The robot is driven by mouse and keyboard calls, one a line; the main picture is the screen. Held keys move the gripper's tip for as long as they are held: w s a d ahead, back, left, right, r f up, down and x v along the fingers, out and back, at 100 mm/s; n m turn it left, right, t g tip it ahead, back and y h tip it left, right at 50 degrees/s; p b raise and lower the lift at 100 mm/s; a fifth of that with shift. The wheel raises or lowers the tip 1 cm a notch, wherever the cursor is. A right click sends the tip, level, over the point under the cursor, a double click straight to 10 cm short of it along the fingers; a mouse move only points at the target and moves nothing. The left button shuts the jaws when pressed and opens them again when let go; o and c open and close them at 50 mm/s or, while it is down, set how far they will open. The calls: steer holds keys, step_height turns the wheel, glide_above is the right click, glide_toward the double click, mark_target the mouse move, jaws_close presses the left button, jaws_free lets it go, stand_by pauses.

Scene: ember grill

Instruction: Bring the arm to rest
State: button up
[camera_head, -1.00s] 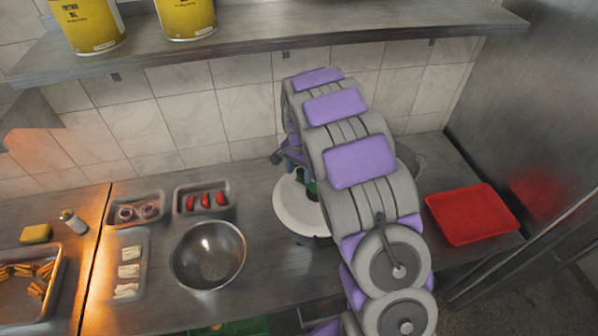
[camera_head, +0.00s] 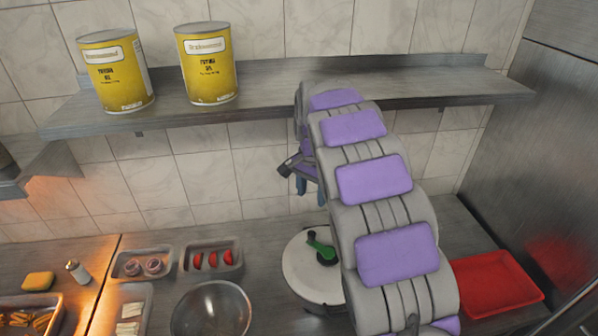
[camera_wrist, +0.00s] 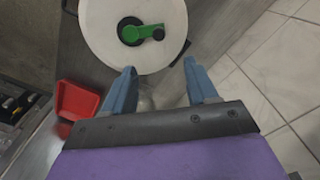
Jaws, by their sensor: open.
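My gripper (camera_wrist: 163,88) shows in the wrist view with its two blue fingers apart and nothing between them. In the head view my arm reaches up across the counter, and the gripper (camera_head: 300,180) is partly hidden behind it, in front of the tiled wall and below the shelf edge. A round white lid or board (camera_head: 303,275) with a green and black handle (camera_head: 322,248) lies on the counter below the gripper. The white disc also shows in the wrist view (camera_wrist: 100,25), apart from the fingers.
A steel bowl (camera_head: 212,312), small trays of red pieces (camera_head: 212,260) and onion (camera_head: 140,264) stand left. A red tray (camera_head: 497,283) lies right, near a metal wall.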

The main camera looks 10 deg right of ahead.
steer(key=s+f+n+b, duration=0.3)
steer(key=s+f+b, duration=0.1)
steer(key=s, duration=1)
steer(key=s+f+n+g+b, duration=0.1)
steer(key=s+f+n+b, duration=0.2)
steer(key=s, duration=1.1)
steer(key=s+f+n+b, duration=0.3)
steer(key=s+f+b, duration=0.2)
steer(key=s, duration=0.9)
steer(key=shift+s+n+g, duration=0.3)
steer(key=shift+g, duration=0.1)
